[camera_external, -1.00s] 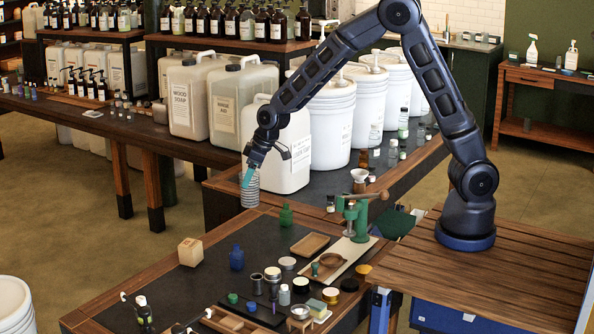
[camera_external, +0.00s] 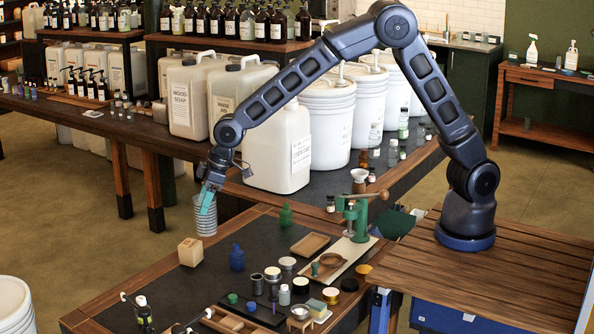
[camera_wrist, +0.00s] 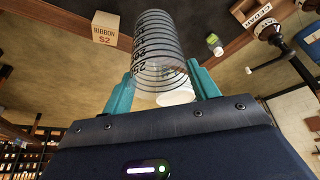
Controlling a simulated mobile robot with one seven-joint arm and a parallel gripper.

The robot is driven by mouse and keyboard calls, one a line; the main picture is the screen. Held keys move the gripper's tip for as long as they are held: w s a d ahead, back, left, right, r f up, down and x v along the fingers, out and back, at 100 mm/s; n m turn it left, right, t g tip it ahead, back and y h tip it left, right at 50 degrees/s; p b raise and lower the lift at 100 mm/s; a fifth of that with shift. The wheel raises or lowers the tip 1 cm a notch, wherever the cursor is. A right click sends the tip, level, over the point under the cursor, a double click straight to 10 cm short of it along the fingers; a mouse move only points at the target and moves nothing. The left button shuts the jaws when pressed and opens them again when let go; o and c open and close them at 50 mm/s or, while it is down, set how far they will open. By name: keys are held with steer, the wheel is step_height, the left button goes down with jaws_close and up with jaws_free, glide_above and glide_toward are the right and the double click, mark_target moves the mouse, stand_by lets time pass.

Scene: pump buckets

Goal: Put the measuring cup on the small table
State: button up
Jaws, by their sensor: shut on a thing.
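The measuring cup (camera_external: 205,222) is clear with dark ring lines and printed marks. It also fills the top middle of the wrist view (camera_wrist: 158,48). My gripper (camera_external: 208,202), with teal fingers, is shut on the cup, one finger on each side. The cup hangs in the air, overlapping the far-left edge of the front workbench (camera_external: 160,248) in the external view; its height is unclear. I cannot tell for certain which table is the small one; a small wooden table (camera_external: 548,77) stands at the back right with spray bottles on it.
A wooden block (camera_external: 190,252), a blue bottle (camera_external: 237,258) and a green bottle (camera_external: 286,215) stand on the front workbench. A green press (camera_external: 357,218) stands at its right. Large jugs (camera_external: 288,150) and white buckets (camera_external: 327,125) line the bench behind.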

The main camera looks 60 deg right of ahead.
step_height(320, 180, down, 17)
steer(key=shift+f, duration=0.2)
stand_by(0.4)
steer(key=shift+f, duration=0.1)
steer(key=o, duration=1.2)
steer(key=v, duration=1.2)
